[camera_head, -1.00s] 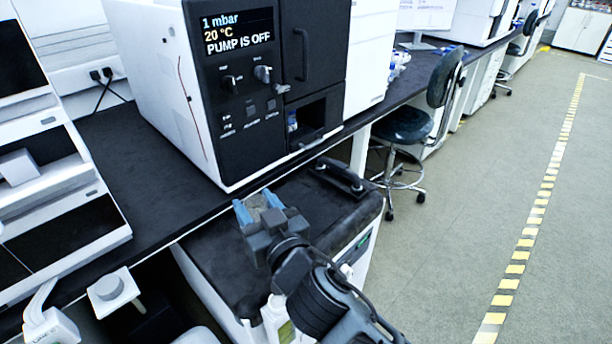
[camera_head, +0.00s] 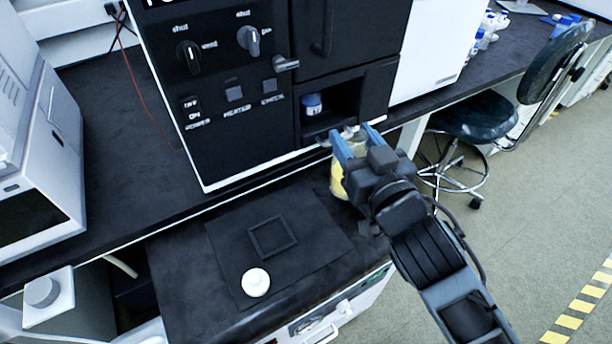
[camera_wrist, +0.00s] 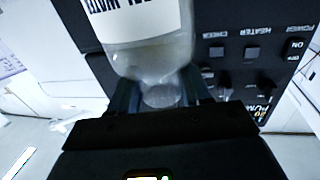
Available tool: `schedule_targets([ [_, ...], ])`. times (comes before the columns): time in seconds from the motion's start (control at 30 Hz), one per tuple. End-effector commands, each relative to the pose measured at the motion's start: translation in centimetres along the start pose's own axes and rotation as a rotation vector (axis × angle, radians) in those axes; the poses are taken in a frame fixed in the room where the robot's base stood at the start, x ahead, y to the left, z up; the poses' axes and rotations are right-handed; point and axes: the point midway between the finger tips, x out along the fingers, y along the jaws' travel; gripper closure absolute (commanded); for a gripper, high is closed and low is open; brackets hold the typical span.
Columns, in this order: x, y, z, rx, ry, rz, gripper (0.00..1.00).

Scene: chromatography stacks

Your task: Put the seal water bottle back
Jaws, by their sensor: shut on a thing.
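The seal water bottle (camera_head: 338,182) is a clear bottle with a pale yellow look in the head view. In the wrist view the bottle (camera_wrist: 155,58) has a white label with black letters, partly cut off. My gripper (camera_head: 358,142) is shut on it near the neck, with a blue finger on each side. The bottle is in front of the lower right of the black instrument panel, near an open recess (camera_head: 345,100). The gripper hides part of the bottle. A black square frame (camera_head: 272,237) lies empty on a dark mat on the low cabinet.
A round white cap (camera_head: 256,282) lies on the mat in front of the square frame. A small blue-capped bottle (camera_head: 312,104) stands inside the recess. A chair (camera_head: 480,120) stands to the right.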

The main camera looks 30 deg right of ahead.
Motion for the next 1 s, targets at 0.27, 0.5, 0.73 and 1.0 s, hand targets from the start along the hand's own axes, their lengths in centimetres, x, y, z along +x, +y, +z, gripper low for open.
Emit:
schedule_targets([
  [0.27, 4.0, -4.1, 3.5, 0.0, 0.002, -0.002, 1.0],
  [0.5, 6.7, -7.1, 5.9, 0.0, 0.002, -0.002, 1.0],
  [0.73, 7.4, -7.8, 7.1, 0.0, 0.0, 0.0, 1.0],
  [1.0, 7.4, -7.8, 10.3, 0.0, 0.001, 0.0, 1.0],
])
